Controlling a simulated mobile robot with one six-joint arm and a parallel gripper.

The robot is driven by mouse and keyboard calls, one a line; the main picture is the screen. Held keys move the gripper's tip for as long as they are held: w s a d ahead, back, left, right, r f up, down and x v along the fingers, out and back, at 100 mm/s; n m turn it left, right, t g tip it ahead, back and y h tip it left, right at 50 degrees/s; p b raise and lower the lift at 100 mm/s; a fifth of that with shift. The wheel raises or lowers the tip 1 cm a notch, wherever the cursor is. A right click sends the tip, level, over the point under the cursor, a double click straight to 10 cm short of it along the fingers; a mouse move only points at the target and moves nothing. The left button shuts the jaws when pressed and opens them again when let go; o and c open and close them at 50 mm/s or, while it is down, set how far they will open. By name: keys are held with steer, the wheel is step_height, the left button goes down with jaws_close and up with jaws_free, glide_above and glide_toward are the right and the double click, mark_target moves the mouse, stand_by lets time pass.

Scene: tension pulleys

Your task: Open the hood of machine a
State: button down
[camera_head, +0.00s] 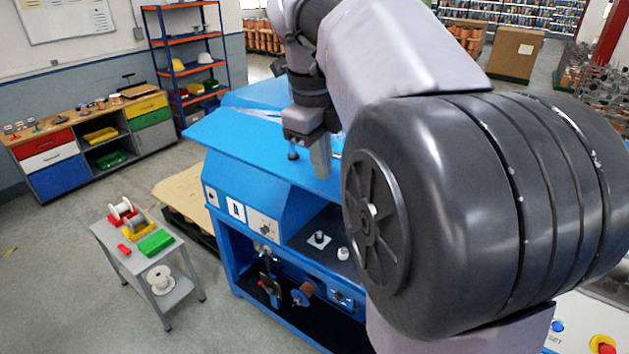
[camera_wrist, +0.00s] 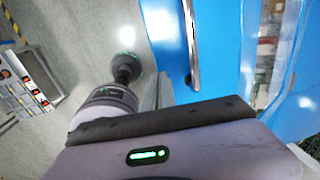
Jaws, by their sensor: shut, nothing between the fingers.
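Machine a is the blue machine (camera_head: 232,248) in the middle of the head view, with its broad blue hood (camera_head: 235,138) on top. Whether the hood is raised at all is hard to tell. My gripper (camera_head: 320,160) points down in front of the hood's right part, its grey fingers shut and empty. In the wrist view, my gripper (camera_wrist: 166,90) is beside the blue hood (camera_wrist: 165,30). A silver bar, like a handle (camera_wrist: 193,45), runs along the blue surface, apart from the fingers. My arm hides the right part of the machine.
A small grey table (camera_head: 128,262) with spools and coloured blocks stands to the left. A workbench with drawers (camera_head: 48,160) and an orange-framed shelf (camera_head: 190,65) are behind it. Buttons (camera_head: 603,346) show at the lower right. The floor at the front left is clear.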

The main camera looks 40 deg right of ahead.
mark_target(325, 191)
steer(key=shift+w+d+f, duration=0.1)
steer(key=shift+d+f, duration=0.05)
steer(key=shift+f, duration=0.75)
steer(key=shift+d+f, duration=0.1)
steer(key=shift+f, duration=0.75)
